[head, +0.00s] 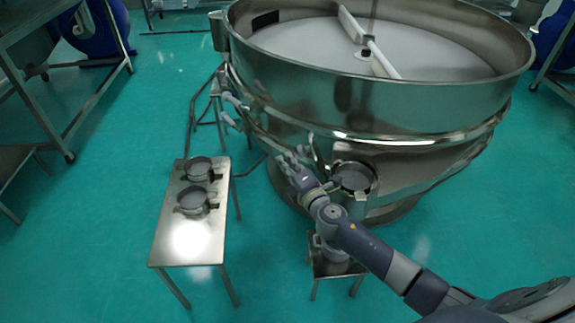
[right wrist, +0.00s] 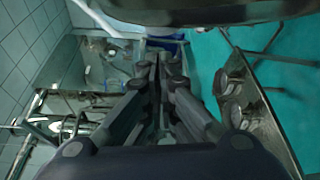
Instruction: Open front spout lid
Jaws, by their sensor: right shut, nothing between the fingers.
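The large round steel sieve (head: 400,125) fills the upper middle of the head view. Its front spout (head: 356,179) shows a round grey face within a metal rim, low on the front wall; I cannot tell whether this face is the lid or the opening. My right gripper (head: 287,160) is just left of the spout, close to the sieve wall, and apart from the spout face. In the right wrist view the right gripper's fingers (right wrist: 160,62) are together with nothing between them. My right forearm covers the area below the spout. My left gripper is not in view.
A small steel table (head: 192,240) stands at the left with two round clamped pieces (head: 198,168) on it. A low steel stand (head: 322,267) is below the spout, partly behind my arm. The green floor between table and stand is clear.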

